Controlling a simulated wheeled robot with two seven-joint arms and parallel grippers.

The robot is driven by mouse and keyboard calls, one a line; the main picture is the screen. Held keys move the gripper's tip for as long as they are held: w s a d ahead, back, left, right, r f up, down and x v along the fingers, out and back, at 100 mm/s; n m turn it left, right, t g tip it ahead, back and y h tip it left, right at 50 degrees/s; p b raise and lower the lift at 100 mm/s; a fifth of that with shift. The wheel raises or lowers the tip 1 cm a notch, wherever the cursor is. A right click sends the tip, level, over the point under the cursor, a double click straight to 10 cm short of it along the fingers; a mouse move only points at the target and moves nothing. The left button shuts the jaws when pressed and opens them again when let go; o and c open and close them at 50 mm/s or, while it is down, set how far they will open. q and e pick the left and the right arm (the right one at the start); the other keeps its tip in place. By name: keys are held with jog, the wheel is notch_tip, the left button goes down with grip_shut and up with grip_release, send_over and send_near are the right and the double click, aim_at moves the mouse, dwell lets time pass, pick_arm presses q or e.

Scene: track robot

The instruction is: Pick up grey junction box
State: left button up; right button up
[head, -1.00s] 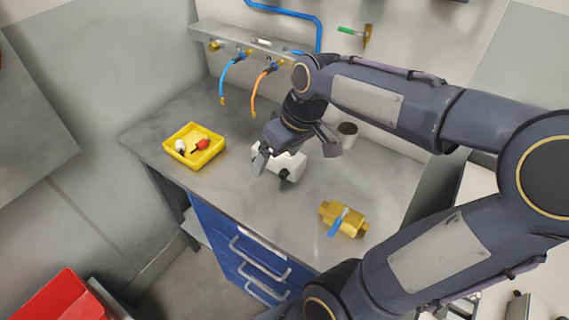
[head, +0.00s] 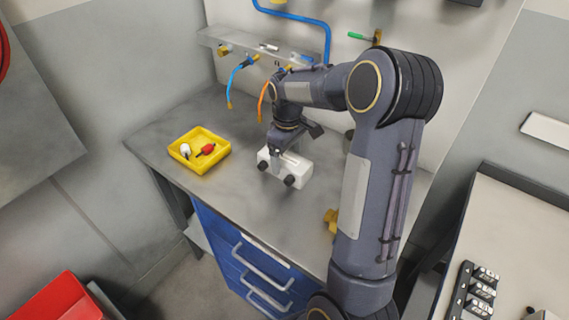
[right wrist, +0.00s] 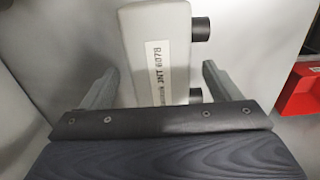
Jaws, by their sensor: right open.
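The grey junction box (head: 298,171), a pale block with two black round fittings on its front side, sits on the metal workbench (head: 240,195). My right gripper (head: 281,158) is right at the box from above and hides part of its top. In the right wrist view the box (right wrist: 157,25) carries a printed label and two black fittings on its right side. My right gripper (right wrist: 159,72) is open there, one finger on each side of the box, with visible gaps. Whether the fingertips reach down beside it I cannot tell. My left gripper is not in view.
A yellow tray (head: 224,156) with a red and a white item stands left of the box. A brass valve (head: 330,217) is mostly hidden behind my right arm. Blue (head: 232,82) and orange hoses (head: 262,100) hang behind. The bench front is clear.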

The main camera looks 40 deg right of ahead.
notch_tip(320, 180, down, 2)
jog(key=shift+f, duration=0.1)
jog(key=c, duration=1.2)
jog(key=shift+c, duration=0.3)
